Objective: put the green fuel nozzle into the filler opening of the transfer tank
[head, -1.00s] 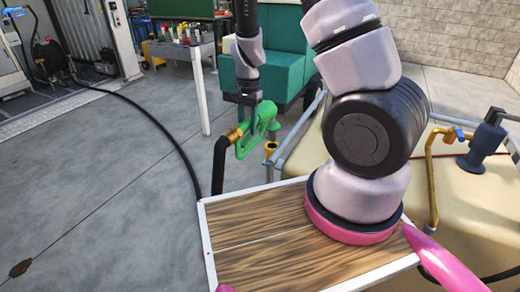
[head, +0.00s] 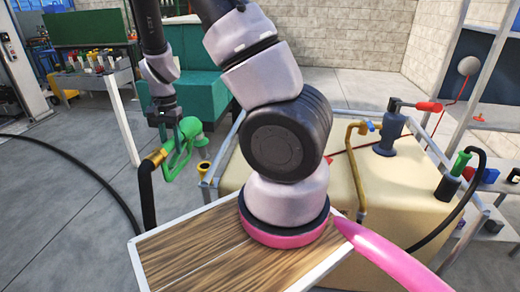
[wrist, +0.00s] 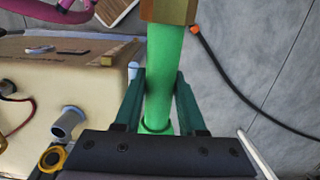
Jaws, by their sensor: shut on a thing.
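The green fuel nozzle (head: 182,148) is held by my gripper (head: 168,126), left of the transfer tank in the head view. In the wrist view my gripper (wrist: 159,78) has a finger on each side of the green nozzle (wrist: 162,90). A brass collar (head: 155,158) joins the nozzle to a black hose hanging down. The transfer tank (head: 295,200) is a beige block. A yellow-rimmed opening, which looks like the filler (head: 203,168), stands at its left edge, just right of and below the nozzle, apart from it. The yellow ring (wrist: 52,158) shows at lower left in the wrist view.
A grey pipe stub (wrist: 68,122) stands beside the yellow ring. The tank top carries a blue-grey pump (head: 390,130) and a yellow bent pipe (head: 354,160). A green-topped fitting with a black hose (head: 460,163) is at the right. Open floor (head: 60,200) lies left.

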